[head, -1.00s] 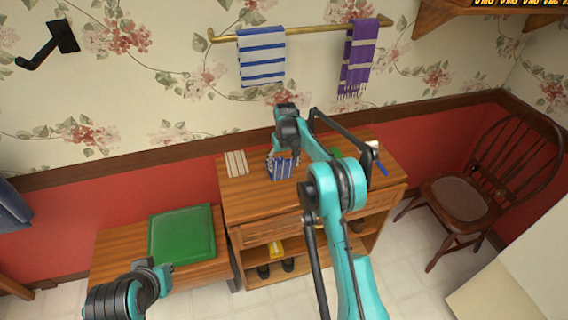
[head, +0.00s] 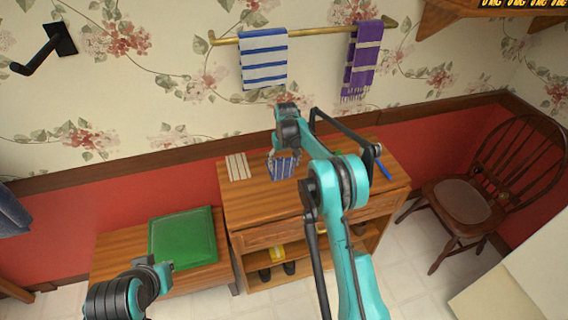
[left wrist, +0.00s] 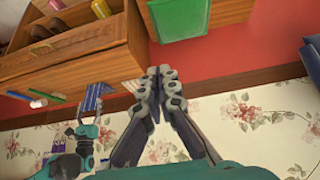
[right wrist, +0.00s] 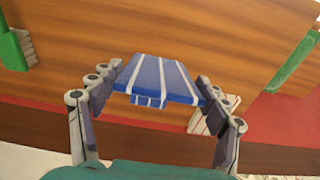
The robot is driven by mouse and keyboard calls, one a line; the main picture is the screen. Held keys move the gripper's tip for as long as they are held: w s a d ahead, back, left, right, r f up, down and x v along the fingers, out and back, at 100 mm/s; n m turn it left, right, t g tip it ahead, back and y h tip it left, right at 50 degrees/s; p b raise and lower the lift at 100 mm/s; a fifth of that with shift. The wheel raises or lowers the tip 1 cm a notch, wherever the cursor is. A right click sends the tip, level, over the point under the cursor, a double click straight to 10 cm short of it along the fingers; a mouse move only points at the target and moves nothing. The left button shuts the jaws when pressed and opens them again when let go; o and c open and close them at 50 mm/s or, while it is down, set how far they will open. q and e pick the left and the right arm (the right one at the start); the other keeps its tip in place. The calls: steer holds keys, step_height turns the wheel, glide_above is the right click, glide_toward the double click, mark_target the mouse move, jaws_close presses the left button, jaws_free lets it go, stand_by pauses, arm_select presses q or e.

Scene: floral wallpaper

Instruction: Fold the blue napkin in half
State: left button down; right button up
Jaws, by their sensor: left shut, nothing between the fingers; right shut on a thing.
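The blue napkin with white stripes (head: 284,166) is at the top of the wooden cabinet (head: 247,210), near its back edge. In the right wrist view the napkin (right wrist: 160,76) spans the space between my right gripper's fingers (right wrist: 158,92), which are shut on its two sides. A short striped piece shows under its near edge. In the head view my right arm hides part of the right gripper. My left gripper (head: 158,268) is shut and empty, away from the napkin, in front of the low bench; its closed fingers show in the left wrist view (left wrist: 160,78).
A cream striped cloth (head: 237,166) lies left of the napkin. A green brush (right wrist: 20,48) and a blue item (head: 383,169) are on the cabinet's right side. A green cushion (head: 183,237) lies on a bench. Two towels hang from a brass rail (head: 318,35). A chair (head: 466,200) stands right.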

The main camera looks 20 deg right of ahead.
stand_by(0.6)
arm_select(q)
steer(key=w+d+r+m+t+y, duration=0.1)
steer(key=w+d+m+t+y, duration=0.1)
steer(key=w+d+m, duration=1.15)
steer(key=m+t+h, duration=0.2)
steer(key=m+t, duration=0.2)
glide_toward(285, 160)
steer(key=x, duration=0.7)
